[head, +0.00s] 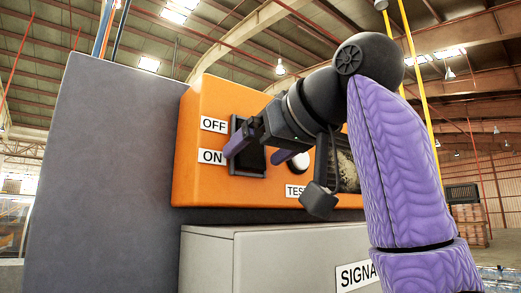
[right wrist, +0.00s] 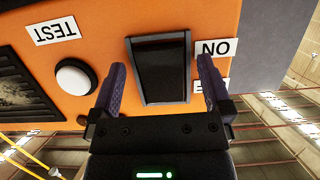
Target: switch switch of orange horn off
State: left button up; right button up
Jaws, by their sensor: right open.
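The orange horn box (head: 192,183) fills the middle of the head view, and its orange front also fills much of the right wrist view (right wrist: 70,105). Its black rocker switch (head: 249,167) sits beside the OFF label (head: 214,124) and the ON label (head: 212,156). The switch shows clearly in the right wrist view (right wrist: 160,62), where the picture is upside down. My right gripper (head: 253,151) is open and empty, its purple fingers on either side of the switch. Contact with the switch cannot be told. My left gripper is not in view.
A white round button (right wrist: 76,77) with a TEST label (right wrist: 54,31) and a dark grille (right wrist: 22,88) are beside the switch. A grey box marked SIGNA (head: 208,262) stands below. A tall grey panel (head: 105,160) stands at the left.

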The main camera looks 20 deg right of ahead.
jog(key=shift+s, duration=0.1)
jog(key=b+v, duration=0.2)
jog(key=v, duration=0.7)
jog(key=shift+s, duration=0.35)
jog(key=shift+d+r, duration=0.1)
jog(key=shift+d, duration=0.05)
